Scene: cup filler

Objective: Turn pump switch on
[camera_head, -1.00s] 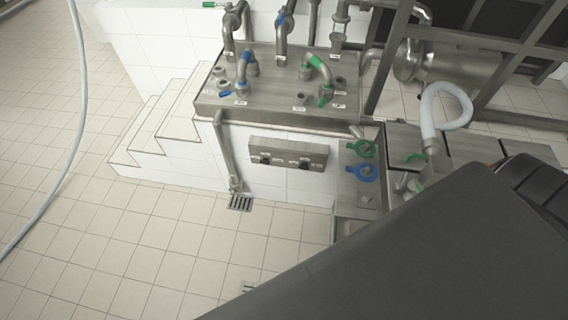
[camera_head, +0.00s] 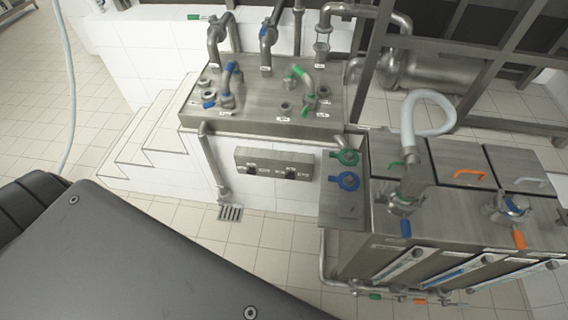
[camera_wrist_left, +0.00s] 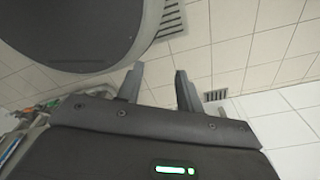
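A grey metal switch panel (camera_head: 273,162) is fixed low on the white tiled wall, under the front edge of the steel worktop. It carries two small dark switches, a left one (camera_head: 250,169) and a right one (camera_head: 290,173). I cannot read their labels or positions, nor tell which is the pump switch. My left gripper (camera_wrist_left: 158,76) shows in the left wrist view with its two fingers apart and nothing between them. The switch panel cannot be made out in that view. Neither gripper shows in the head view.
The steel worktop (camera_head: 265,108) bears pipes and blue and green handles. A steel tank unit (camera_head: 450,218) with a white hose (camera_head: 407,120) stands to the right. White steps (camera_head: 150,125) are at left.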

